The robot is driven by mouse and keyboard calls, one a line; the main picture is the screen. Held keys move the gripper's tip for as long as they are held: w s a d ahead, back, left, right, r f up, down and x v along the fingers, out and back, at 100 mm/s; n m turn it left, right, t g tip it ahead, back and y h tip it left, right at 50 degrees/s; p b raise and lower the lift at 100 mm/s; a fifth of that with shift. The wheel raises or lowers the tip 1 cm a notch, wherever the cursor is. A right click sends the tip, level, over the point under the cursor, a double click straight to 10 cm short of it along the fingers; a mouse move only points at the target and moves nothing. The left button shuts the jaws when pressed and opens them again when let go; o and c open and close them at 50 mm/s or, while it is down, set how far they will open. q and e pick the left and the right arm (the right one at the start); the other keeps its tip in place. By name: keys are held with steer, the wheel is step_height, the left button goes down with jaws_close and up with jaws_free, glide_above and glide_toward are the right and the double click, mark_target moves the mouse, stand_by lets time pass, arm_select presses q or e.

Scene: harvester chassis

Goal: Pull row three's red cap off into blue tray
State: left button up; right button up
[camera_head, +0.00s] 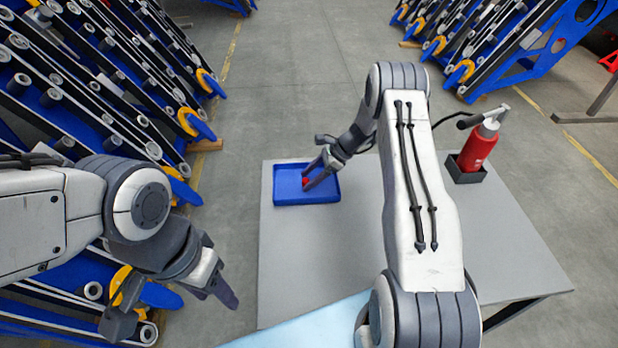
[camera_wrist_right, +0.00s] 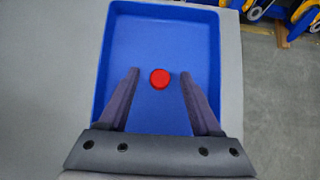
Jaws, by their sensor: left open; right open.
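A red cap (camera_head: 306,182) is at the blue tray (camera_head: 325,195) on the grey table. In the right wrist view the red cap (camera_wrist_right: 160,79) shows against the floor of the blue tray (camera_wrist_right: 116,30), between the fingers. My right gripper (camera_wrist_right: 158,72) is open over the tray, with a gap on both sides of the cap; in the head view it (camera_head: 312,180) partly covers the cap. Whether the cap rests on the tray floor is hard to tell. My left gripper (camera_head: 176,303) is open and empty at the lower left, beside the blue chassis.
The grey table (camera_head: 310,260) is mostly clear in front of the tray. A red bottle (camera_head: 479,147) stands in a dark holder at the table's right. Blue chassis racks with rollers (camera_head: 100,75) fill the left side, and more racks (camera_head: 500,40) stand at the back right.

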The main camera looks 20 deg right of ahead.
steer(key=b+v, duration=0.1)
steer(key=v, duration=0.9)
steer(key=shift+d+r, duration=0.1)
steer(key=s+a+r+n+g+h, duration=0.1)
steer(key=s+a+r+n, duration=0.3)
steer(key=a, duration=0.3)
steer(key=s+a+r+n+g+h, duration=0.1)
steer(key=s+a+r+n, duration=0.25)
steer(key=a, duration=0.35)
steer(key=s+a+r+n+g+h, duration=0.1)
steer(key=s+a+r+n+g, duration=0.15)
steer(key=s+a+n, duration=0.35)
steer(key=s+a+r+n+t+h, duration=0.1)
steer(key=s+a+r+n+h, duration=0.1)
steer(key=s+n, duration=0.5)
steer(key=s+a+r+n+t+h, duration=0.1)
steer(key=s+a+r+n, duration=0.1)
steer(key=s+n, duration=0.6)
steer(key=s+a, duration=0.1)
steer(key=s, duration=0.5)
steer(key=shift+a+h, duration=0.25)
steer(key=shift+h, duration=0.15)
